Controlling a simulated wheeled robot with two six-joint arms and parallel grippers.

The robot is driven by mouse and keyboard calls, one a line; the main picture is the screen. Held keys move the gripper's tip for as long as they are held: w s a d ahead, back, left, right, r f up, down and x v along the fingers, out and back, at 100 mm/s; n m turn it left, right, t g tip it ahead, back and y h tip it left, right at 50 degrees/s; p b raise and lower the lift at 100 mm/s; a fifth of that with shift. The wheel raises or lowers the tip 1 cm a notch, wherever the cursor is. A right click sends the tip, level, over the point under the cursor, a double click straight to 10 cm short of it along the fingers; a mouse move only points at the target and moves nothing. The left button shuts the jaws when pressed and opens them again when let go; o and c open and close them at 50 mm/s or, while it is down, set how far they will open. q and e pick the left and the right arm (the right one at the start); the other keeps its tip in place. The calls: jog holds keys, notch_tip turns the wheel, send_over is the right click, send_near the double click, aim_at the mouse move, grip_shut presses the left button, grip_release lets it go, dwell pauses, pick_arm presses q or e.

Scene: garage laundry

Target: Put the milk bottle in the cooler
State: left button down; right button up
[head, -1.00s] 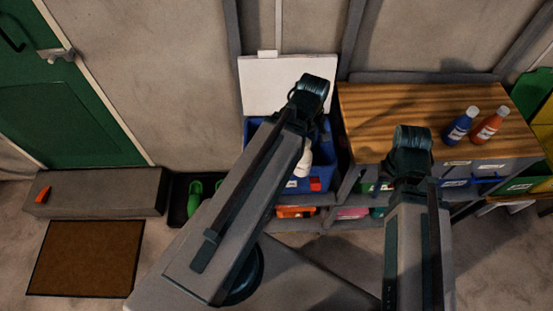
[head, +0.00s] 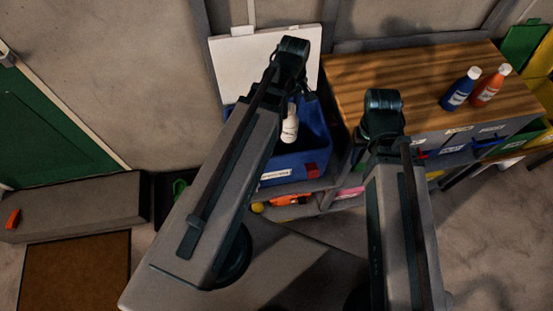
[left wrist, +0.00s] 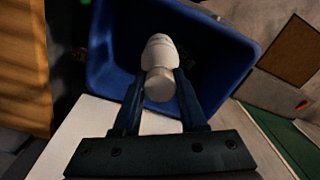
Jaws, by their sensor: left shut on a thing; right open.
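The white milk bottle (head: 290,129) is held by my left gripper (head: 293,106) over the open blue cooler (head: 279,174). In the left wrist view the gripper (left wrist: 160,92) is shut around the upper part of the bottle (left wrist: 161,50). The cooler's blue rim and walls (left wrist: 222,50) surround the bottle there. I cannot tell how far its base is below the rim. The cooler's white lid (head: 245,66) stands open at the back. My right gripper (head: 381,125) is open and empty beside the wooden worktop; its fingers are mostly hidden by the arm.
A blue bottle (head: 461,89) and an orange-red bottle (head: 489,86) stand on the wooden worktop (head: 400,80) right of the cooler. Coloured bins (head: 490,143) sit beneath it. A low shelf with an orange item (head: 289,199) lies under the cooler. A brown mat (head: 75,275) is at left.

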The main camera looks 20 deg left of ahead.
pick_arm(q)
jog(key=w+d+f+b, duration=0.2)
jog(key=w+f+b, duration=0.4)
jog(key=f, duration=0.2)
jog(key=shift+w+d+f+b, duration=0.2)
jog(key=shift+d+f+b, duration=0.1)
jog(key=shift+b, duration=0.1)
notch_tip(320, 180, down, 6)
jog(key=b, duration=0.6)
jog(key=shift+f, duration=0.15)
jog(key=shift+a, duration=0.1)
notch_tip(320, 180, down, 4)
jog(key=b, duration=0.4)
jog(key=shift+r, duration=0.2)
jog(key=shift+f+b, duration=0.35)
jog(key=shift+f, duration=0.1)
jog(key=shift+c, duration=2.2)
grip_release()
jog(key=shift+r, duration=0.1)
